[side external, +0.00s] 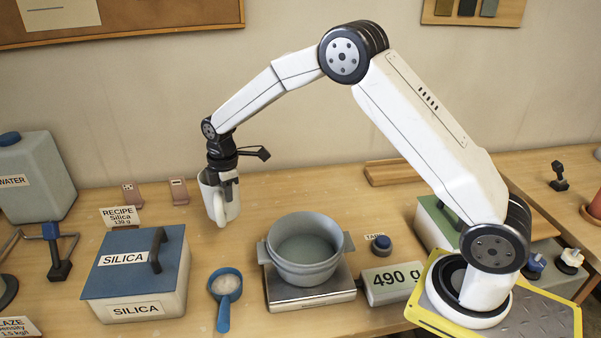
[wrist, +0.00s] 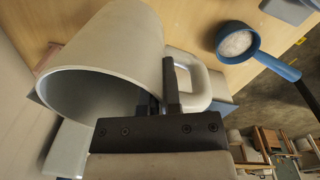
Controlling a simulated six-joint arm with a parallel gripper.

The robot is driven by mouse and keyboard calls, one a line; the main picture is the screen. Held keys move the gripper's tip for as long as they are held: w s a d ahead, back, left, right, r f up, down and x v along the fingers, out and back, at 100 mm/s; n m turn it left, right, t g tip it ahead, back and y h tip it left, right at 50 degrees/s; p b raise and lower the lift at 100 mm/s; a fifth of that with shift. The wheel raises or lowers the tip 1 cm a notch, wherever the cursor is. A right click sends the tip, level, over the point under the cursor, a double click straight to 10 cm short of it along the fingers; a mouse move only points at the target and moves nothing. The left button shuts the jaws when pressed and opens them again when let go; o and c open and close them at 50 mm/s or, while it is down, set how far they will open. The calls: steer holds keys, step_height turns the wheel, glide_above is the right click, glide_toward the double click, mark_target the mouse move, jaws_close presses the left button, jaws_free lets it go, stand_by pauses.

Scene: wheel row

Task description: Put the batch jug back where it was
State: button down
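The batch jug (side external: 213,204) is a whitish, mug-like jug with a handle. My gripper (side external: 225,180) is shut on it at its handle side, left of the centre of the side view. The jug looks near upright there; its height over the bench is hard to judge. In the wrist view the jug (wrist: 110,45) fills the upper left, its mouth towards the camera and its visible inside bare. My dark gripper fingers (wrist: 162,95) sit between its wall and the handle (wrist: 198,80); the exact contact is partly hidden.
A grey pot (side external: 305,250) stands on a scale (side external: 312,292) whose display (side external: 393,284) reads 490 g. A blue scoop of pale powder (side external: 226,288) and a blue-lidded silica box (side external: 135,275) lie in front. A recipe card (side external: 122,217) stands behind the box.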

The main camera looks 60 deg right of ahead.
steer(key=shift+w+f, duration=1)
steer(key=shift+f, duration=0.25)
steer(key=shift+w+f, duration=1)
steer(key=shift+f, duration=0.2)
steer(key=shift+w+f, duration=0.3)
steer(key=shift+f, duration=1.55)
steer(key=c, duration=0.8)
jaws_free()
steer(key=shift+f, duration=0.1)
steer(key=r, duration=1.2)
steer(key=shift+s+a+r, duration=0.1)
steer(key=shift+s+r, duration=0.05)
steer(key=shift+s, duration=0.2)
